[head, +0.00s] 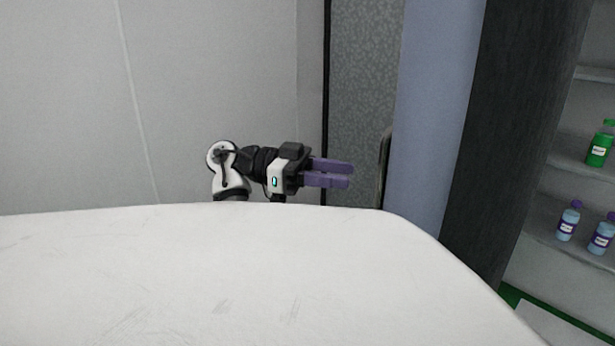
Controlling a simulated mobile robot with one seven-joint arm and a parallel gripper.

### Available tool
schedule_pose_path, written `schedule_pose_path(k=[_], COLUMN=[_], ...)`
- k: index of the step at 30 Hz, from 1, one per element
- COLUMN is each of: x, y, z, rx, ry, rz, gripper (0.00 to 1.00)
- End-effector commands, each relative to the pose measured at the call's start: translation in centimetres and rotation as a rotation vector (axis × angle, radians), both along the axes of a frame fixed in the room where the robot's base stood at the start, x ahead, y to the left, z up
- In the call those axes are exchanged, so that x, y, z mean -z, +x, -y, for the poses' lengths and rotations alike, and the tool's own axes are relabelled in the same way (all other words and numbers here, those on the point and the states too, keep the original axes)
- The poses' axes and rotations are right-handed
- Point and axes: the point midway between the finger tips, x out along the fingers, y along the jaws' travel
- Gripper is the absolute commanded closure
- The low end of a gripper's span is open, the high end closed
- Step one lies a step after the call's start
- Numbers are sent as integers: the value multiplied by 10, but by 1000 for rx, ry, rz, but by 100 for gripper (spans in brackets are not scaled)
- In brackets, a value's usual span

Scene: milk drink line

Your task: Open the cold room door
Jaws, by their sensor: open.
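My gripper (349,175) has two purple fingers, pointing right, with a narrow gap between them. It is open and I see nothing between the fingers. A grey upright handle bar (384,165) stands a short way to the right of the fingertips, apart from them in the picture. It runs along the left edge of a smooth blue-grey panel (432,100), which looks like part of the cold room door. The bar's lower end is hidden behind the white surface in front. I cannot tell how far the door stands open.
A speckled grey panel (362,80) stands behind the handle. Pale walls (210,80) fill the left. A dark upright post (510,130) is right of the blue-grey panel. Beyond it, shelves hold a green bottle (600,147) and blue bottles with purple caps (568,222).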

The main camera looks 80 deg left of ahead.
Motion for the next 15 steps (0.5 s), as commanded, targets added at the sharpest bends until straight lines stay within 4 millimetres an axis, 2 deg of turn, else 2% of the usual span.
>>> schedule_pose_path(k=[5,15], x=[1,0], y=[-31,-48], z=[-14,-23], rx=[-7,0], ry=[-3,-1], rz=[-4,0], gripper=[59,59])
